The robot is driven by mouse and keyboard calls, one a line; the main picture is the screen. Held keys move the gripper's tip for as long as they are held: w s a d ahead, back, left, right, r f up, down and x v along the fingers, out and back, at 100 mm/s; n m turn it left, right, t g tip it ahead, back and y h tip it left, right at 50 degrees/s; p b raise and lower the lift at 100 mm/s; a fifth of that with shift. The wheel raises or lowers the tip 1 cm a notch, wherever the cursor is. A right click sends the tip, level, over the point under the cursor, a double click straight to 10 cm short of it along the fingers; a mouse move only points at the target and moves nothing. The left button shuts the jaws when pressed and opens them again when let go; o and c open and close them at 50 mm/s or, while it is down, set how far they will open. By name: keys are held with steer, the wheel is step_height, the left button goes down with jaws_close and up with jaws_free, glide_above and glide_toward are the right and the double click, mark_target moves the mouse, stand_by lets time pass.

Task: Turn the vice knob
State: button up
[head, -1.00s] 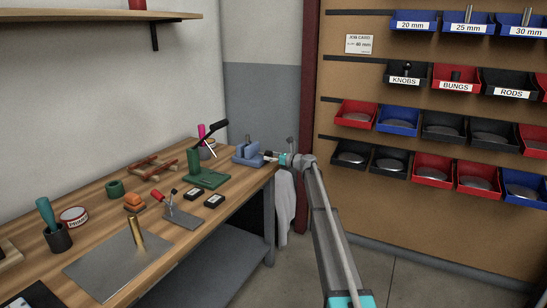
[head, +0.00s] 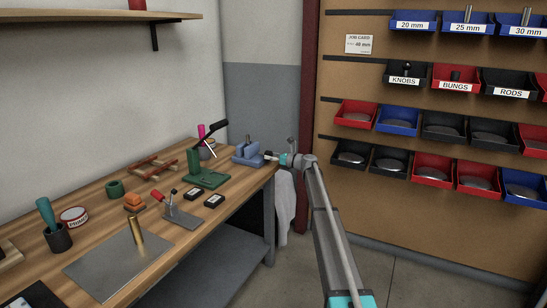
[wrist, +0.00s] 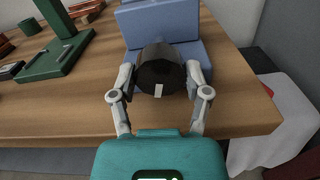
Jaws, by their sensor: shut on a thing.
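The blue vice (head: 248,153) stands at the far right corner of the workbench; it also shows in the wrist view (wrist: 158,22). Its dark round knob (wrist: 160,70) faces my gripper (wrist: 160,88) at the bench edge, with a small white mark low on its face. My gripper's two fingers are closed around the knob, one on each side. In the head view my gripper (head: 272,157) is small beside the vice, and the knob is hard to make out there.
A green press (head: 207,168) with a black lever stands left of the vice. A white cloth (head: 285,205) hangs at the bench end. Bins on a pegboard (head: 350,75) are at the right. Open floor lies between bench and pegboard.

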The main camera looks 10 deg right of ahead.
steer(key=shift+w+a+r, duration=0.1)
steer(key=shift+w+a, duration=0.15)
steer(key=shift+a, duration=0.05)
steer(key=shift+a+n, duration=0.1)
steer(key=shift+n, duration=0.7)
steer(key=n, duration=0.7)
steer(key=shift+a+n, duration=0.1)
steer(key=shift+n, duration=0.3)
steer(key=n, duration=0.4)
steer(key=shift+n, duration=0.3)
steer(key=n, duration=1)
steer(key=shift+n, duration=0.4)
steer(key=n, duration=0.4)
steer(key=shift+n, duration=0.3)
steer(key=n, duration=0.5)
steer(key=shift+n, duration=2.4)
